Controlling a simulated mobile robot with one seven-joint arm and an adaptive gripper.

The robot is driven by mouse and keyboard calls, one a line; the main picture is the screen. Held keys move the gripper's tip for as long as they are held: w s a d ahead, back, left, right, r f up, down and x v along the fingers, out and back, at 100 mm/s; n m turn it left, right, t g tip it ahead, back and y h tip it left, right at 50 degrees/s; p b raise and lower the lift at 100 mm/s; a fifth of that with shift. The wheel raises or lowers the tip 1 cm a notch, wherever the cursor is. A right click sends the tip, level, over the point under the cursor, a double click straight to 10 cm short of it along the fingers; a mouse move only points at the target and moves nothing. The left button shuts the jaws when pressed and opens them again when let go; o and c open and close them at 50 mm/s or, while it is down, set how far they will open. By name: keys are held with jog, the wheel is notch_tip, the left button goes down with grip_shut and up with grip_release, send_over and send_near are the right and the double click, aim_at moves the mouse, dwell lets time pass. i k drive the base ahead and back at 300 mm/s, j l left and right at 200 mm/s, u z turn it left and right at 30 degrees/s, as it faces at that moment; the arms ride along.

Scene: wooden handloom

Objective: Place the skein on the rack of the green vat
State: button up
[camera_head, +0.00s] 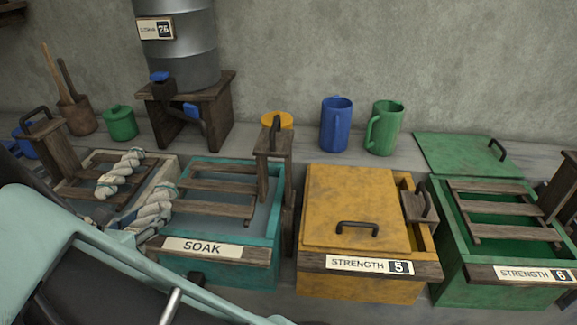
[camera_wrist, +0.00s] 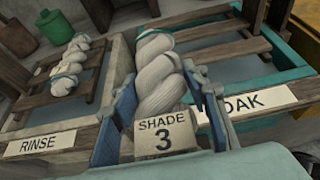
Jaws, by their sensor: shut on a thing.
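My gripper (camera_wrist: 160,112) is shut on a white twisted skein (camera_wrist: 158,72) with a teal tie and a "SHADE 3" tag (camera_wrist: 162,134). The blue fingers press it from both sides. In the head view this skein (camera_head: 156,204) shows over the border between the rinse and soak vats. I cannot tell whether it touches them. My arm hides most of the gripper there. The green vat (camera_head: 459,279), labelled "STRENGTH 6", stands at the far right. Its slatted wooden rack (camera_head: 505,233) is bare, and its green lid (camera_head: 468,154) is off the opening, behind it.
Another white skein (camera_head: 120,174) lies on the rinse vat's rack. The teal soak vat (camera_head: 262,248) has a bare rack. A yellow "STRENGTH 5" vat (camera_head: 350,283), mostly covered, stands between soak and green. Upright handled wooden pieces (camera_head: 273,150), blue (camera_head: 336,124) and green (camera_head: 384,128) jugs stand behind.

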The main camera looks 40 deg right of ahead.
aim_at(481, 204)
jog(key=k+l+z, duration=0.1)
jog(key=k+l, duration=0.35)
jog(key=l, duration=0.2)
jog(key=k+l+z, duration=0.15)
jog(key=l, duration=0.2)
jog(key=k+l, duration=0.25)
jog(key=k+l+z, duration=0.15)
jog(key=l, duration=0.3)
jog(key=k+l, duration=0.2)
jog(key=l, duration=0.2)
jog(key=k+l+z, duration=0.15)
jog(key=l, duration=0.25)
jog(key=k+l, duration=0.2)
jog(key=l, duration=0.2)
jog(key=z, duration=0.05)
